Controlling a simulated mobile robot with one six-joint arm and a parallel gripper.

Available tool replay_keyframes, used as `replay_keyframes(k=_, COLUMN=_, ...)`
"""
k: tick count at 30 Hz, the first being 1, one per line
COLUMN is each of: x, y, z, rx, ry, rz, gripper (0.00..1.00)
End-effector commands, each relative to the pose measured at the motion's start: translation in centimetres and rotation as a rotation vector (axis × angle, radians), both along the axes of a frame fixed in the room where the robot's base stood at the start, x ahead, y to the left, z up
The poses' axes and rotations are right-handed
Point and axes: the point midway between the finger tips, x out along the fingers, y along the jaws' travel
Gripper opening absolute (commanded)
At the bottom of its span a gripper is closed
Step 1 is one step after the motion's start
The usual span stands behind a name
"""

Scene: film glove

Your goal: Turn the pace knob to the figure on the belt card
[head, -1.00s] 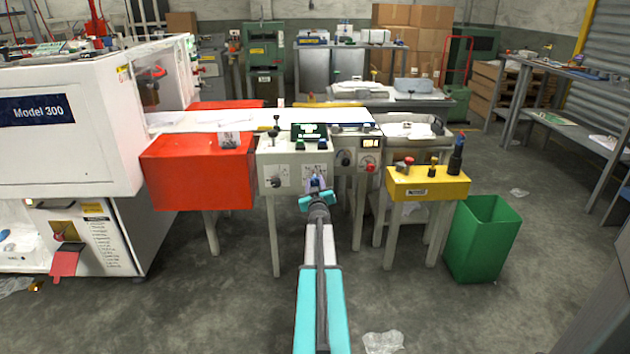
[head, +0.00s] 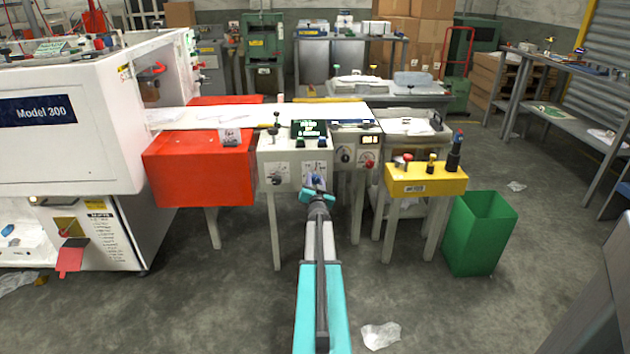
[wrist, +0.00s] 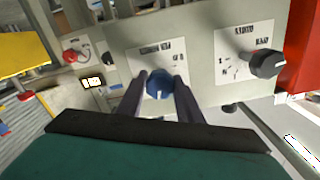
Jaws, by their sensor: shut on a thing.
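A blue knob (wrist: 159,83) sits on the front of the pale control box (head: 286,160), under a printed label too blurred to read. My gripper (wrist: 160,88) is shut on this knob, one dark finger on each side. In the head view my gripper (head: 318,193) reaches the box front and covers most of the knob. A black knob (wrist: 268,64) with its own printed scale is to the right in the wrist view, apart from the fingers. A small white card (head: 231,137) stands on the red cover; its writing is unreadable here. I cannot tell if it is the belt card.
A lit display (head: 369,139) and a red button (head: 368,164) are right of the knob in the head view. A yellow control box (head: 426,180) and a green bin (head: 480,233) stand farther right. Crumpled plastic (head: 381,335) lies on the floor.

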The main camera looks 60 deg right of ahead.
Motion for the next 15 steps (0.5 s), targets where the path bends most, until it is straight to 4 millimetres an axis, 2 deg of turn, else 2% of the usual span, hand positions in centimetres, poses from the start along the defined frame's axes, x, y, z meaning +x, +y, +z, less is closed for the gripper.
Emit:
replay_keyframes(k=11, x=-0.18, y=-0.15, z=0.08, rx=0.003, ry=-0.006, rz=-0.003, gripper=0.1)
replay_keyframes(k=12, x=-0.18, y=-0.15, z=0.09, rx=0.003, ry=-0.006, rz=-0.003, gripper=0.37)
replay_keyframes(k=15, x=-0.14, y=-0.12, z=0.07, rx=0.002, ry=-0.005, rz=-0.003, gripper=0.51)
